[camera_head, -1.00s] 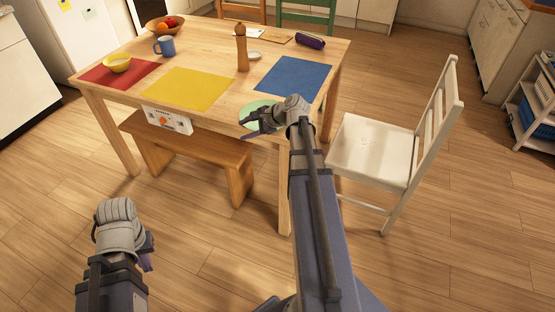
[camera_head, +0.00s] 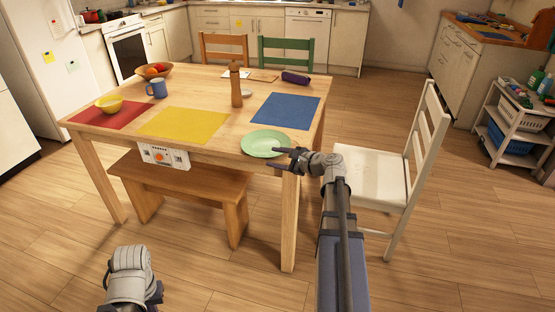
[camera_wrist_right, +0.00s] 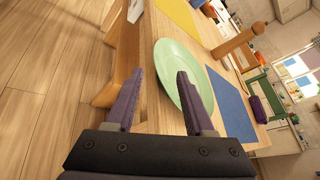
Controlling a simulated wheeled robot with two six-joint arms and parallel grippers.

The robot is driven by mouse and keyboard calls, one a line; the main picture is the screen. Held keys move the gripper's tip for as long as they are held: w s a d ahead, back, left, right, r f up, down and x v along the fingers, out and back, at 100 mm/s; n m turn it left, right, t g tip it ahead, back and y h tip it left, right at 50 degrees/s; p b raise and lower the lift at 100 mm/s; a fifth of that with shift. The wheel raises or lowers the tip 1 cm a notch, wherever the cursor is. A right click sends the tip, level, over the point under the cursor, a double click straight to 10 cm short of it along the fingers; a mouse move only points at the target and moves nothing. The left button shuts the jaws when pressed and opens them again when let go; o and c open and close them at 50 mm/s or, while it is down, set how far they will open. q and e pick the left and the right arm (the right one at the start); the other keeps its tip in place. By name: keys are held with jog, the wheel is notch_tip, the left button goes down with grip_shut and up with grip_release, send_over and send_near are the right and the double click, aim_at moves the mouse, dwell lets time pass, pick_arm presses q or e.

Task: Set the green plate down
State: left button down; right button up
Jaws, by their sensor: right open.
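The green plate (camera_head: 264,143) lies flat on the table (camera_head: 215,131) near its front right corner, in front of the blue mat (camera_head: 286,110). My right gripper (camera_head: 282,158) is just right of the plate, at the table's edge. In the right wrist view the plate (camera_wrist_right: 184,77) shows beyond the two open fingers (camera_wrist_right: 157,90), with nothing held between them. The right finger overlaps the plate's rim in that view; I cannot tell whether they touch. My left gripper (camera_head: 156,296) is low at the bottom left, away from the table, and its fingers are mostly hidden.
A pepper mill (camera_head: 236,86) stands behind. A white chair (camera_head: 400,165) is close to my right arm; a bench (camera_head: 178,180) is under the table.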

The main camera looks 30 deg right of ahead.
aim_at(258, 155)
jog(key=b+x, duration=0.2)
jog(key=x, duration=0.5)
jog(key=shift+w+a+f, duration=0.1)
jog(key=shift+w, duration=0.15)
jog(key=shift+c, duration=0.4)
grip_shut()
jog(key=shift+a, duration=0.1)
dwell(0.7)
